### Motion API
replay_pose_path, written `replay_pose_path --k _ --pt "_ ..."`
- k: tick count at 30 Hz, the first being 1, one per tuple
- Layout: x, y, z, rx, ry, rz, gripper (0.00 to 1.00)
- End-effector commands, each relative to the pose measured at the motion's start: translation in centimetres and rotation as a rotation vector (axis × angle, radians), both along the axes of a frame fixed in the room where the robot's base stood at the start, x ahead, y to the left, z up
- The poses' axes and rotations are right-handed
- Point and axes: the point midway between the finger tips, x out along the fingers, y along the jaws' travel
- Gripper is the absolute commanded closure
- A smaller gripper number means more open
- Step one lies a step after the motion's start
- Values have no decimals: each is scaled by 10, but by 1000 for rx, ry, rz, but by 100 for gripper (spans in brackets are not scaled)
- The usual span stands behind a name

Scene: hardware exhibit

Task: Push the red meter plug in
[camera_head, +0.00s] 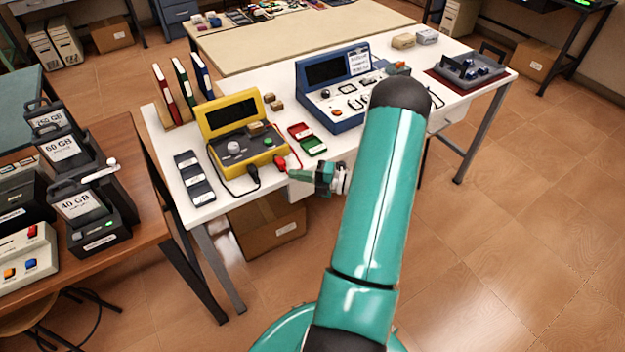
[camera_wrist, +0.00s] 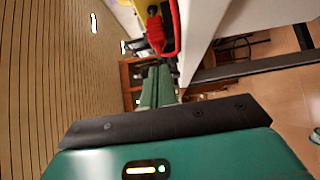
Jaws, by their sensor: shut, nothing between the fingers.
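The yellow meter (camera_head: 235,122) stands on the white table, with a dark screen and a knob. The red meter plug (camera_head: 279,161) is at its front right corner, with a red lead looping off it. In the wrist view the red plug (camera_wrist: 155,33) is at the top centre, by the yellow edge of the meter. My gripper (camera_wrist: 159,68) is shut and empty, its green fingers pointing at the plug. Its tips lie close to the plug; I cannot tell whether they touch. In the head view my gripper (camera_head: 292,174) is just right of the plug. How deep the plug sits is not clear.
A black plug (camera_head: 253,174) with a black lead is at the meter's front, left of the red one. Red and green trays (camera_head: 307,140) and a blue instrument (camera_head: 335,90) stand to the right. A dark tray (camera_head: 194,178) lies left. Cardboard box (camera_head: 268,226) is under the table.

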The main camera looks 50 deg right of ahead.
Motion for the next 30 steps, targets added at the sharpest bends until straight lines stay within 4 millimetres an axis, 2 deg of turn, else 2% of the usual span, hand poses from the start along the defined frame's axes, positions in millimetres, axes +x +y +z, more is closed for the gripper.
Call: replay_pose_path --k 3,6,17,24,30 --pt "16 -3 0 0 0 2 100" --pt "23 -5 -1 1 0 1 100" --pt "26 -6 0 1 0 1 100" --pt "50 -13 0 0 -1 2 100" --pt "55 -14 0 -2 -1 2 100"
